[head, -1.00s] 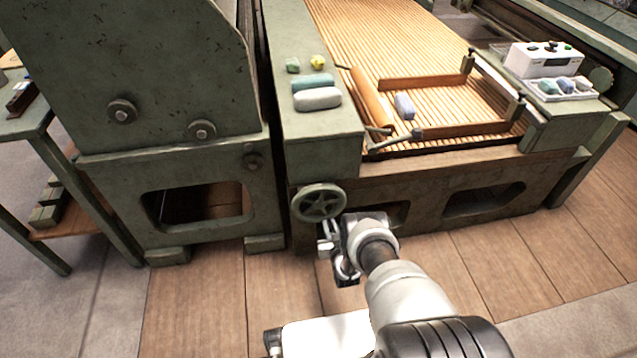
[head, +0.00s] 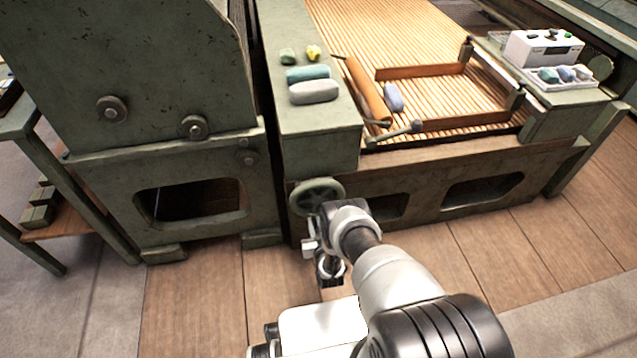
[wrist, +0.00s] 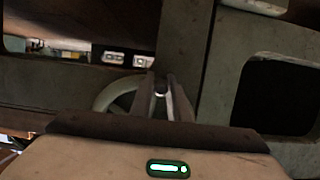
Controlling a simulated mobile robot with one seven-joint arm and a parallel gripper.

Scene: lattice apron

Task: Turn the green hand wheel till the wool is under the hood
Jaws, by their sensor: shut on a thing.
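The green hand wheel (head: 316,195) is on the front of the machine, low at the left end of the lattice. My gripper (head: 324,208) is at the wheel's right side, its tips mostly hidden in the head view. In the wrist view my gripper (wrist: 161,92) is shut on a small knob in front of the wheel's rim (wrist: 112,96). A blue-violet piece of wool (head: 394,98) lies on the slatted lattice (head: 440,92), just right of the wooden roller (head: 368,92). A flat-topped green housing (head: 322,140) stands left of the roller; it looks like the hood.
Grey (head: 314,91) and teal (head: 308,73) rolls and two small lumps lie on the housing. A wooden frame (head: 465,119) borders the wool. A white control box (head: 543,46) and a tray (head: 556,86) of coloured pieces stand right. A big green machine (head: 120,80) stands left.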

